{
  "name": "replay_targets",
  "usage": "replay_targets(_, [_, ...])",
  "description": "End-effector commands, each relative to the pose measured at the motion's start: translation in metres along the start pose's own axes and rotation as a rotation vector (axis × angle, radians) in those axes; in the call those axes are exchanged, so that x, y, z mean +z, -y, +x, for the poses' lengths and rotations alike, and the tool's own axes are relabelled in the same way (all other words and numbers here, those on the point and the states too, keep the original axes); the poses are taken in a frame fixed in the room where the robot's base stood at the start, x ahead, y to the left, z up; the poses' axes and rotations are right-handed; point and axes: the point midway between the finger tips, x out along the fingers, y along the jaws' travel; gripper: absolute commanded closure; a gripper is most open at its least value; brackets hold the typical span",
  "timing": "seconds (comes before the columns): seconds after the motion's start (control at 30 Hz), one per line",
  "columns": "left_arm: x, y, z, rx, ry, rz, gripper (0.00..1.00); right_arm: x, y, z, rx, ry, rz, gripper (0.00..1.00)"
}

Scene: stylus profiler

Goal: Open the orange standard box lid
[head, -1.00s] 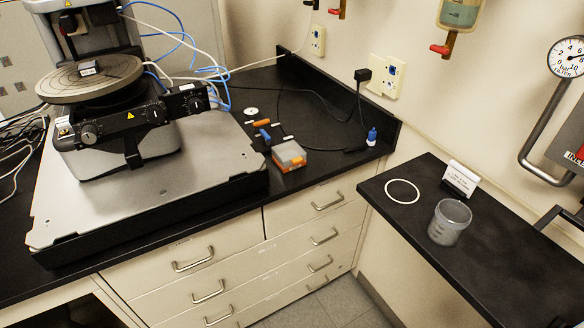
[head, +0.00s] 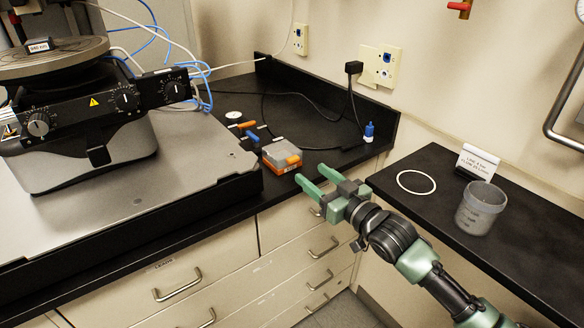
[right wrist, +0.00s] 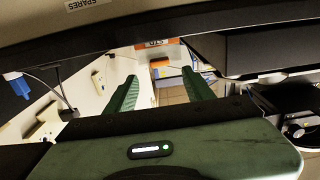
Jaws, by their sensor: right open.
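The orange standard box (head: 283,165) sits on the black bench near its front edge, with a grey lid (head: 283,150) that looks shut and an orange latch tab (head: 293,160) on it. My right gripper (head: 311,175) is open and empty, in front of and to the right of the box, apart from it. In the right wrist view, the green fingers of the right gripper (right wrist: 160,88) are spread, and an orange labelled face (right wrist: 157,43), apparently the box, shows beyond them. My left gripper is not in view.
The stylus profiler (head: 90,130) on its grey slab (head: 190,165) stands left of the box. Small blue and orange tools (head: 249,133) and a white round dial (head: 233,115) lie behind it. A clear beaker (head: 481,208) stands on the right bench.

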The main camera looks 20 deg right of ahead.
Motion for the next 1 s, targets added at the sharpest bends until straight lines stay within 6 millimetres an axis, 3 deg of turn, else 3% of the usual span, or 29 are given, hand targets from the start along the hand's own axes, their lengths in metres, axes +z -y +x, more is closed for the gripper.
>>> replay_targets(0.2, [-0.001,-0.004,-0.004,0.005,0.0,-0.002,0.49,-0.002,0.0,0.037,0.001,-0.001,-0.001,0.47])
replay_targets(0.4, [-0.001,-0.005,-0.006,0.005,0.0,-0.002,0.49,0.0,0.0,0.06,0.001,0.001,-0.001,0.47])
replay_targets(0.77, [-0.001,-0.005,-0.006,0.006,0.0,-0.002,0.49,0.001,0.0,0.066,0.0,0.002,-0.002,0.47])
replay_targets(0.93, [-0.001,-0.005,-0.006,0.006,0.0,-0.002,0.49,0.001,0.0,0.066,0.0,0.002,-0.002,0.95])
replay_targets(1.0, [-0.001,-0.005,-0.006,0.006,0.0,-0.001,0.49,0.001,0.0,0.066,0.001,0.002,-0.002,1.0])
